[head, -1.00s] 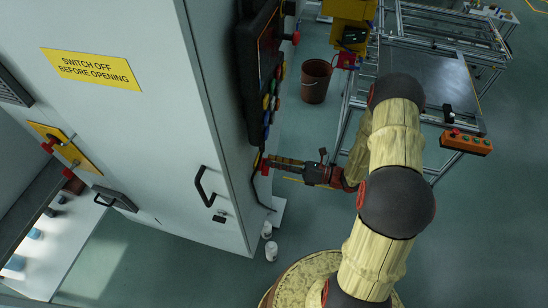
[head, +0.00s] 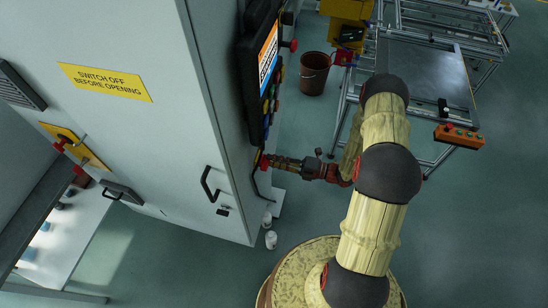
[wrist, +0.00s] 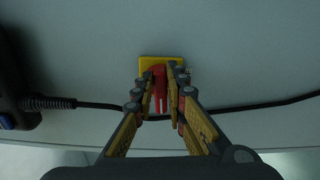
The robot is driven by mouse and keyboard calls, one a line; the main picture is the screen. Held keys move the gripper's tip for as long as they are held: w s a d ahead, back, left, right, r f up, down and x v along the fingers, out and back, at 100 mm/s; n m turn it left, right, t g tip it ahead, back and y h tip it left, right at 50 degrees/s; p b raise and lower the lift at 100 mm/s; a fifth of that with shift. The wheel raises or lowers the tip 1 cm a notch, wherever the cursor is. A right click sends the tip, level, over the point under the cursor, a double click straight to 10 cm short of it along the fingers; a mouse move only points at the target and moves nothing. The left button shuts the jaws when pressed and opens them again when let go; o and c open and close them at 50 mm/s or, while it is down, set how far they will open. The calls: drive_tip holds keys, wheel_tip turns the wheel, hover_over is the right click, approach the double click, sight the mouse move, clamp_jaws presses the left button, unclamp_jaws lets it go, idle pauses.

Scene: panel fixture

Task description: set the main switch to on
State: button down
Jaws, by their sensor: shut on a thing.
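The main switch is a red handle (wrist: 160,86) on a yellow plate (wrist: 147,63) on the grey cabinet side. In the wrist view the handle runs upright in the picture, between the two fingers. My gripper (wrist: 161,92) is shut on it, one finger on each side. In the head view my gripper (head: 273,161) reaches the cabinet side from the right, just below the operator panel. The red of the switch (head: 263,161) shows at its tips; the yellow plate is mostly hidden there. The panel's screen (head: 267,56) is lit orange and white.
A black cable (wrist: 88,105) passes close to the switch. A second red handle on a yellow plate (head: 91,154) is on the cabinet front, with a black door handle (head: 208,184). A bucket (head: 315,74) and a metal frame table (head: 430,75) stand behind.

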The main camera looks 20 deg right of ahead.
drive_tip(key=shift+f+m, duration=0.1)
drive_tip(key=shift+m, duration=0.4)
drive_tip(key=c, duration=1.8)
unclamp_jaws()
drive_tip(key=shift+d, duration=0.1)
drive_tip(key=v, duration=1.2)
